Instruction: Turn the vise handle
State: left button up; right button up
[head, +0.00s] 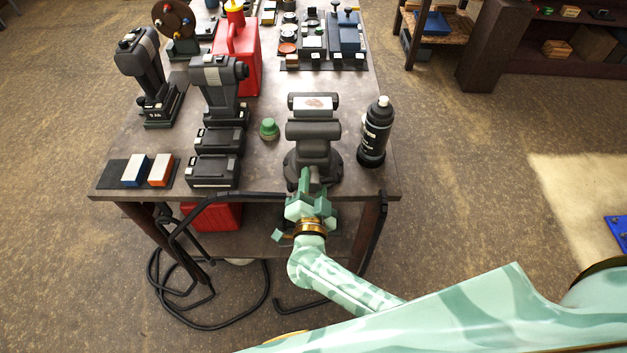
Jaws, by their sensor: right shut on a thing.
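The dark grey vise (313,140) stands at the front edge of the workbench, right of its middle. My right gripper (306,184) is at the vise's near side, just over the bench's front edge. It is shut on the vise handle, which is mostly hidden behind the fingers. My right arm comes in from the lower right. My left gripper does not show.
A black spray bottle (376,133) stands right of the vise, a small green-capped item (269,128) left of it. Cordless drills (218,88), batteries and a red can (238,55) crowd the bench's left side. A black cable (172,313) loops on the floor below.

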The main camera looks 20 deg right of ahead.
jog(key=shift+c, duration=0.6)
jog(key=m, duration=0.4)
jog(key=shift+m, duration=0.3)
jog(key=o, duration=1)
jog(key=shift+s, duration=0.15)
